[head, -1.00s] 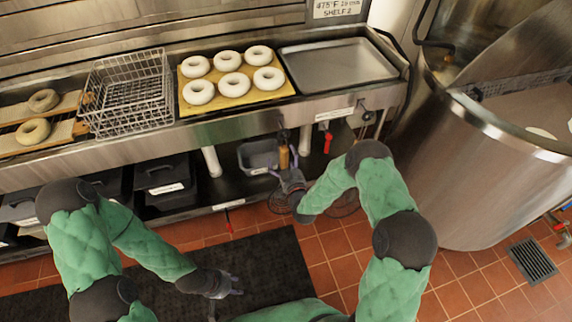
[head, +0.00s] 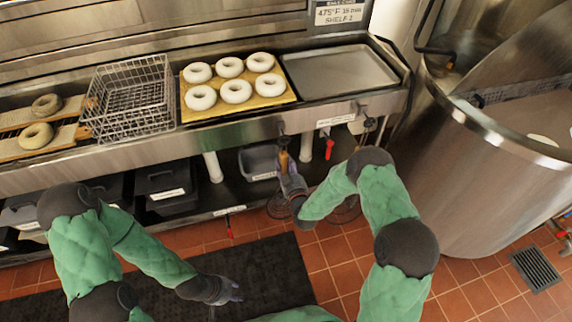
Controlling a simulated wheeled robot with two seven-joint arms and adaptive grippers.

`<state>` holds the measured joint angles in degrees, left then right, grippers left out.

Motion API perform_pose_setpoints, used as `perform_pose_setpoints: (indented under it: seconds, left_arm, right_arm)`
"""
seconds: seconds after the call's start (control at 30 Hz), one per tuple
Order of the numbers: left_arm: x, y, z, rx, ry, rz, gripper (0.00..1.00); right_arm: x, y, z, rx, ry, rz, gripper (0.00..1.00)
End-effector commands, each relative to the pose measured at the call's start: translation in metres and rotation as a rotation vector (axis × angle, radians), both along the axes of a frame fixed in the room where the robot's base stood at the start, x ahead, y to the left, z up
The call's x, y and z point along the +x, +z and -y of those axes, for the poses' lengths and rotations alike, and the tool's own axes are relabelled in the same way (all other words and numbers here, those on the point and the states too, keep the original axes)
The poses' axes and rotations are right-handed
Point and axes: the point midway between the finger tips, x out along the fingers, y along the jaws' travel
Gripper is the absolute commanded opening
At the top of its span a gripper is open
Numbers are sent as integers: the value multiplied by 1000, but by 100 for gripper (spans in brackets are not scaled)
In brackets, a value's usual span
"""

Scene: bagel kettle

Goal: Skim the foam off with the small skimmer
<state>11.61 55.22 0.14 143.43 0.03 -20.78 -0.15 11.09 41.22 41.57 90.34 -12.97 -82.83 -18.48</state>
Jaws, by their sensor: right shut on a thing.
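My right gripper (head: 288,178) is shut on the wooden handle (head: 284,161) of a skimmer at the front of the counter. The handle stands roughly upright below a hook or knob on the counter edge. A round wire mesh head (head: 279,207) shows below the gripper, and another (head: 345,209) shows to its right behind my forearm. I cannot tell which mesh belongs to the held handle. My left gripper (head: 236,292) is low over the dark mat, apparently empty, its fingers too small to read. The steel kettle (head: 460,190) stands at right; a pale patch (head: 543,139), perhaps foam, shows inside it.
The counter holds a wire basket (head: 127,97), a yellow board (head: 270,99) with several pale bagels, and an empty metal tray (head: 340,70). Two bagels lie on boards at far left. Black bins (head: 165,185) sit on the lower shelf. A red valve handle (head: 329,149) hangs under the counter.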

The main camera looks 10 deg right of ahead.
Motion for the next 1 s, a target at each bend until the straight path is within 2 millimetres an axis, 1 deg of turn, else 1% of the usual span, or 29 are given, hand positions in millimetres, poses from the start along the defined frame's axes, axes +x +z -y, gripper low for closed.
perform_pose_setpoints:
  seconds: [0.67,1.0]
  left_arm:
    - [0,5,0,0,0,0,40]
    - [0,7,0,0,0,0,40]
  right_arm:
    - [-1,11,-1,-1,3,-2,0]
    - [-12,12,0,-1,1,-1,0]
